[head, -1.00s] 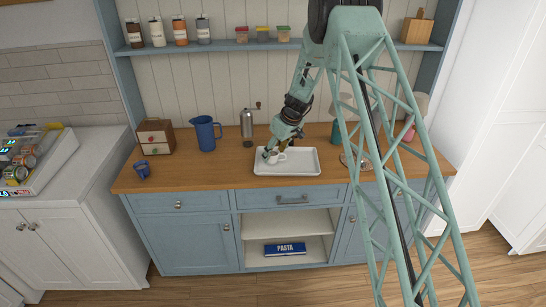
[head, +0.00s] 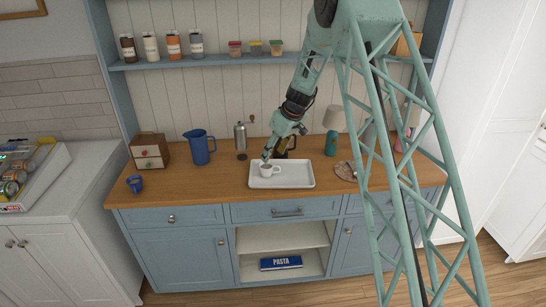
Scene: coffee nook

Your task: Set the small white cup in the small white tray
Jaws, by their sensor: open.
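The small white cup (head: 267,170) stands upright in the small white tray (head: 295,183), toward the tray's left part. The tray lies on the wooden counter top. My gripper (head: 267,157) is open, just above and behind the cup. At this size I cannot tell whether a fingertip still touches the cup's rim.
A blue pitcher (head: 199,148), a steel grinder (head: 241,142) and a small drawer box (head: 149,151) stand left of the tray. A blue mug (head: 135,184) is at the counter's left end. A dark-and-gold object (head: 285,146) stands close behind the tray. A round board (head: 345,171) lies to its right.

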